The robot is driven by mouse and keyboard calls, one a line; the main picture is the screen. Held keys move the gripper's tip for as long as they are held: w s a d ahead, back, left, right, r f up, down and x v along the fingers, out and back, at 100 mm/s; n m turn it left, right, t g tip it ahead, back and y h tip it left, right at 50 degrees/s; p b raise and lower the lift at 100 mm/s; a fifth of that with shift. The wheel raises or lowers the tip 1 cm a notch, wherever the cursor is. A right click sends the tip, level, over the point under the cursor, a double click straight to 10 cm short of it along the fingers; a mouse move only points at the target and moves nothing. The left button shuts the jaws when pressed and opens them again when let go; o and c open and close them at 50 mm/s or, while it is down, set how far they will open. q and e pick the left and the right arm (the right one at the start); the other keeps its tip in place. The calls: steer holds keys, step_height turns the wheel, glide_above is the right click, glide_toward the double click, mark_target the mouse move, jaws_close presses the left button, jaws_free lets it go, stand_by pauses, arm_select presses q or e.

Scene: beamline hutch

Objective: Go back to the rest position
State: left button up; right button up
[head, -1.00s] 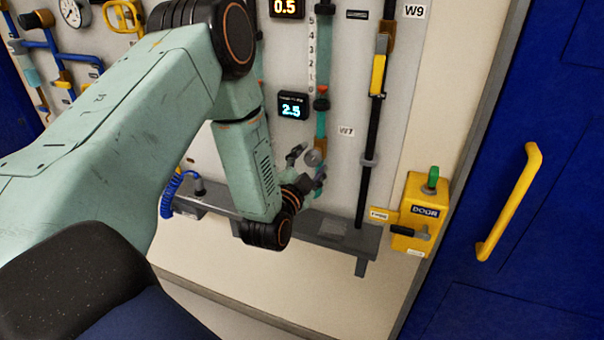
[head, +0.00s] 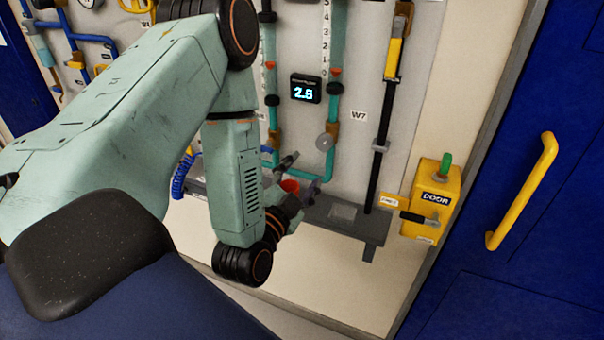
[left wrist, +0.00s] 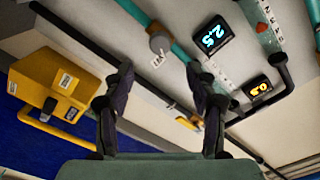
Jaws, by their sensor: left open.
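My left arm comes in from the left in the head view, bent downward at the elbow. My left gripper (head: 289,186) is in front of the wall panel, just above the grey shelf, below and left of a round grey knob (head: 325,141). In the left wrist view the two dark fingers of my left gripper (left wrist: 160,82) stand wide apart with nothing between them. The knob also shows in that view (left wrist: 159,41), beyond the fingers and not touched. My right gripper is not in view.
A grey shelf (head: 343,213) runs along the wall under the pipes. A lit display (head: 305,89) hangs above it. A yellow door box (head: 431,199) and a blue door with a yellow handle (head: 522,191) are at the right. The floor space below the shelf looks clear.

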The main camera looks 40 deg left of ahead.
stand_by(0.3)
arm_select(q)
steer(key=s+d+f+n+g+h+b, duration=0.25)
steer(key=s+f+g, duration=0.2)
steer(key=f, duration=0.65)
steer(key=s+d+f+n+g+h+b, duration=0.1)
steer(key=s+d+f+n+g+b, duration=0.3)
steer(key=f, duration=0.7)
steer(key=s+d+f+g+b, duration=0.1)
steer(key=s+f+g+b, duration=0.3)
steer(key=s+f+b, duration=0.3)
steer(key=s+d+f+g+b, duration=0.2)
steer(key=s+f+g+b, duration=0.3)
steer(key=s+f, duration=0.7)
step_height(320, 180, down, 3)
steer(key=shift+d+r+b, duration=0.1)
steer(key=shift+d+b, duration=0.2)
steer(key=shift+b, duration=0.6)
steer(key=shift+s+n+h, duration=0.1)
steer(key=shift+n+h, duration=0.15)
